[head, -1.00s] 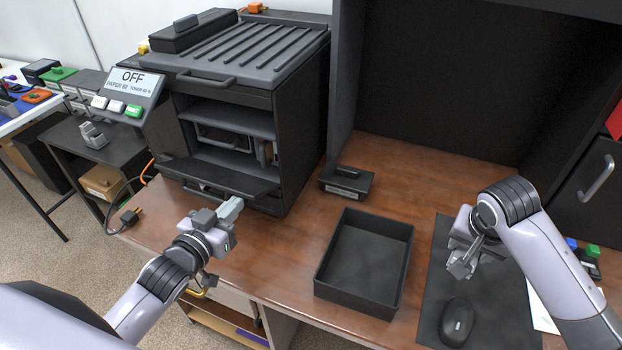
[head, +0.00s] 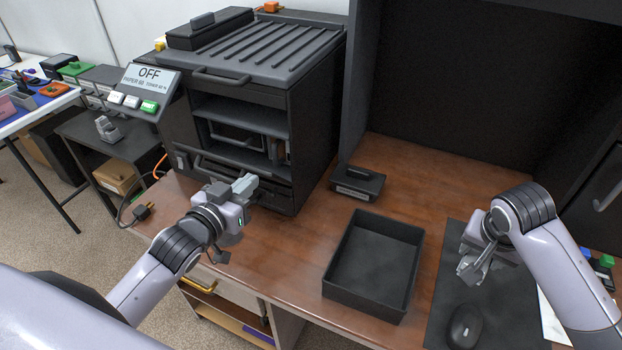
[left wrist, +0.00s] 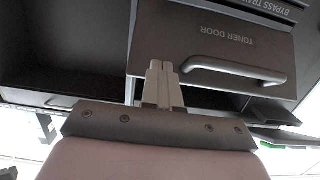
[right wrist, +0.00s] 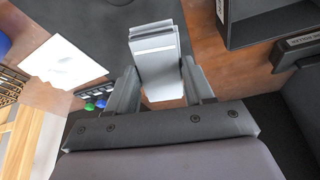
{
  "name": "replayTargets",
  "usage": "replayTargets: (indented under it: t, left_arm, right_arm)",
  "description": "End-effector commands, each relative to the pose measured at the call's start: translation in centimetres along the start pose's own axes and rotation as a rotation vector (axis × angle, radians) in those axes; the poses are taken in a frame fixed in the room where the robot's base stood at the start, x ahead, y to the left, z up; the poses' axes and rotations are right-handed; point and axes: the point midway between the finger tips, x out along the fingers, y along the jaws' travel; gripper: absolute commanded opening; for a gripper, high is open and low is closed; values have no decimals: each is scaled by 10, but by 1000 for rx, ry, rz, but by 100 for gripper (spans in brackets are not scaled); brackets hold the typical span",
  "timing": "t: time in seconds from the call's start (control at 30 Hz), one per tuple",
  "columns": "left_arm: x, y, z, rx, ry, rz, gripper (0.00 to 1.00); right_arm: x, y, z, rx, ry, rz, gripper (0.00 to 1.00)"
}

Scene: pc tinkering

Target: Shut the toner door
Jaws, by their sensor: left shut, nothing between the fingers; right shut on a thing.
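The printer (head: 315,120) stands at the back left of the desk. Its toner door (left wrist: 215,40), dark with a grey handle, faces the left wrist camera, its label upside down there. In the head view it looks nearly upright at the lower front, partly hidden by my left gripper (head: 247,184). That gripper is shut and empty, its tips (left wrist: 162,72) at the door's face beside the label; contact is hard to tell. My right gripper (head: 472,268) is shut on a light grey block (right wrist: 157,60), held above the dark mat.
The printer's panel (head: 150,78) reads OFF. An empty black tray (head: 350,292) stands mid-desk, with a small black box (head: 358,186) behind it. A mouse (head: 464,326) lies on the mat (head: 440,300) at right. A side table (head: 78,125) stands left.

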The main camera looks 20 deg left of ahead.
Motion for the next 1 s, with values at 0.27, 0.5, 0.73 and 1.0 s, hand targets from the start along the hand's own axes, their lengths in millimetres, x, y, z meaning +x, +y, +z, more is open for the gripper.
replayTargets:
  t: [0.27,0.5,0.73,1.0]
  left_arm:
    - [6,0,-10,1,2,1,0]
    - [16,0,-19,1,4,0,0]
    - [22,0,-24,0,2,1,0]
    - [34,0,-31,0,2,0,0]
  right_arm:
    - [0,0,0,0,0,0,8]
    - [0,0,0,0,0,0,8]
    - [0,0,0,0,0,0,8]
    - [0,0,0,0,0,0,8]
